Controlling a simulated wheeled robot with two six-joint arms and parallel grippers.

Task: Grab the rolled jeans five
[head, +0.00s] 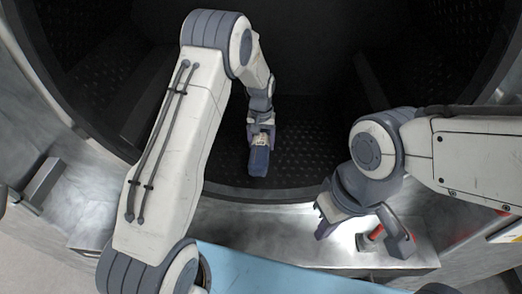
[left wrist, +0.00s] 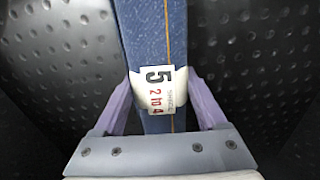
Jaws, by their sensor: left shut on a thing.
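The rolled jeans five (head: 259,161) is a blue denim roll with a yellow seam and a white band. In the left wrist view the jeans (left wrist: 150,35) run up between the fingers, and the band's label (left wrist: 160,88) reads 5. My left gripper (head: 262,132) is shut on the jeans around the band and holds them inside the dark drum opening. In the left wrist view the left gripper (left wrist: 155,105) has one finger on each side of the band. My right gripper (head: 362,232) is at the front right with its fingers apart and nothing visible held.
The washer's dark perforated drum (head: 310,150) surrounds the left gripper, with ribs along its wall. A red-tipped part (head: 372,238) stands on the metal ledge by the right gripper. A light blue surface (head: 260,272) lies in front below.

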